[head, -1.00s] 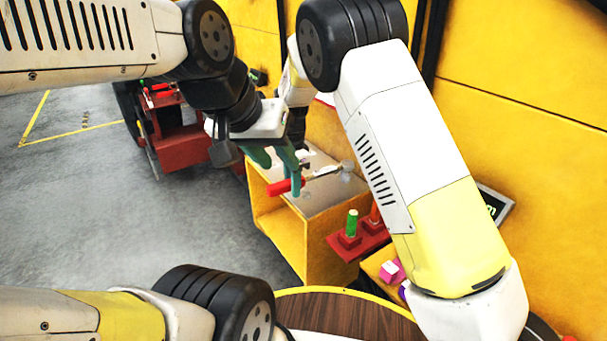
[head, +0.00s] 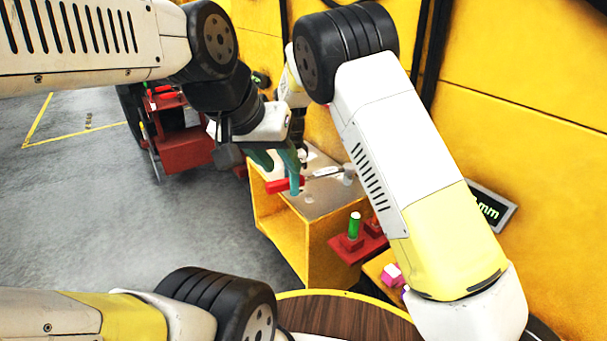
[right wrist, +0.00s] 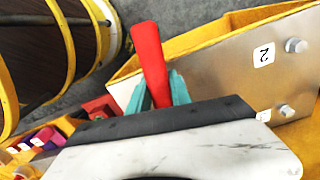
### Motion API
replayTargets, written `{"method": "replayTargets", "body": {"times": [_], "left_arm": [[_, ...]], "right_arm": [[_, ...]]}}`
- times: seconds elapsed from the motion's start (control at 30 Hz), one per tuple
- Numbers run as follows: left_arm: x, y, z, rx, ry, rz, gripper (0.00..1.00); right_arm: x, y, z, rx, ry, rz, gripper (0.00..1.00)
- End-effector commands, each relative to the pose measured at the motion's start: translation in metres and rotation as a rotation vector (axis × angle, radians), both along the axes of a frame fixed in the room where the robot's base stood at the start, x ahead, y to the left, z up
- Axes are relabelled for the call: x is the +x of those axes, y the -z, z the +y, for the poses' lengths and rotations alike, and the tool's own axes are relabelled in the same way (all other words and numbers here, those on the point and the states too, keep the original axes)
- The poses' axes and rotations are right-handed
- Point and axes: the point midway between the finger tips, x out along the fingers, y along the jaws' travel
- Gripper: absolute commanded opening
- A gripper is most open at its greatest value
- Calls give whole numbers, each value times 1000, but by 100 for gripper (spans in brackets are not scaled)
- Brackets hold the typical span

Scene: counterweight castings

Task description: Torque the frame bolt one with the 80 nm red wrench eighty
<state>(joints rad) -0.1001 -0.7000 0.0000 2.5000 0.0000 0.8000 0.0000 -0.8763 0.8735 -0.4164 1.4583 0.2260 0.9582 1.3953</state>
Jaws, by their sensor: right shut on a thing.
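The red wrench (head: 281,186) lies nearly level over the metal top (head: 325,200) of the yellow frame. Its grey shank points right, its end by a grey bolt (head: 348,173); I cannot tell whether it sits on the bolt. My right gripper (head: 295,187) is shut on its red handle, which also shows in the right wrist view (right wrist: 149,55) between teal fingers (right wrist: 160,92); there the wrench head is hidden. Two bolts (right wrist: 296,46) and a "2" label show there. My left gripper (head: 264,158) is just above and left, overlapping the right one; its jaw opening is unclear.
A red stand (head: 345,250) holds a green-handled tool (head: 354,226) right of the frame. A pink block (head: 392,274) lies nearby. A screen (head: 490,207) is at the right. A red cart (head: 185,150) stands behind left. A wooden round top (head: 350,316) is in front.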

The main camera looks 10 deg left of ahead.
Motion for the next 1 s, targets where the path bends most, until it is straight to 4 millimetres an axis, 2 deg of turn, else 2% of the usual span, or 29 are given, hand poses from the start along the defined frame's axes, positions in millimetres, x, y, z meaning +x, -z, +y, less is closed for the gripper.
{"method": "replayTargets", "body": {"times": [1.0], "left_arm": [[0,0,0,0,0,0,36]], "right_arm": [[12,-1,7,1,68,-4,0]]}}
